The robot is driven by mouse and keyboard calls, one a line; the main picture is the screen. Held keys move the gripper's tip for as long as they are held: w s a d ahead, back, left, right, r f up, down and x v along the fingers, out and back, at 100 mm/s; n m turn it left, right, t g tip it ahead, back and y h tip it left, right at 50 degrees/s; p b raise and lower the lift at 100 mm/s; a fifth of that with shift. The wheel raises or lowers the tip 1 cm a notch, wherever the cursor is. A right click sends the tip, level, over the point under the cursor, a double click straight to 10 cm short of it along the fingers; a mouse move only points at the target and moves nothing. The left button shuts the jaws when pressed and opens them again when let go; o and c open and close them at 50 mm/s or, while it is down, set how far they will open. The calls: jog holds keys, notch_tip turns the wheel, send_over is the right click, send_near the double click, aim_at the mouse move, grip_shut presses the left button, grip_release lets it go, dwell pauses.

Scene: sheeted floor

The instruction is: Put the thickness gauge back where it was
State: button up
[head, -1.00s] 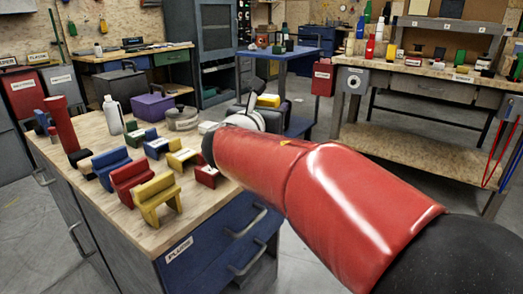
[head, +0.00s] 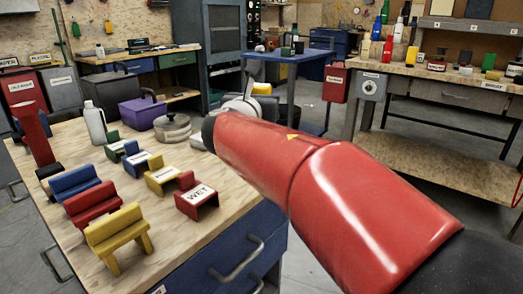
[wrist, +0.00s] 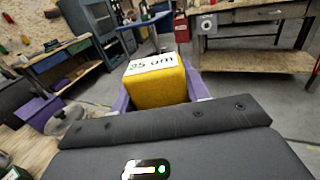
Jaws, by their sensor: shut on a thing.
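The thickness gauge is a yellow block (wrist: 157,88) with a white top label reading "25 um". It sits between the purple fingers of my gripper (wrist: 160,92) in the wrist view, held above the floor beyond the bench. In the head view a bit of the yellow gauge (head: 262,88) shows past the red arm. My gripper (head: 243,104) is mostly hidden there behind the arm.
A wooden-topped bench (head: 200,245) with blue drawers carries several coloured stands, among them a red one labelled WET (head: 197,197). A pot (head: 173,128), white bottle (head: 95,124) and purple box (head: 142,112) stand farther back. A blue table (head: 290,55) stands behind.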

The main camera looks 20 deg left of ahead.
notch_tip(320, 180, down, 11)
jog(key=shift+b, duration=1.15)
jog(key=shift+f, duration=0.15)
jog(key=o, duration=1.1)
jog(key=shift+c, duration=0.2)
jog(key=shift+r, duration=0.2)
jog(key=s, duration=1.2)
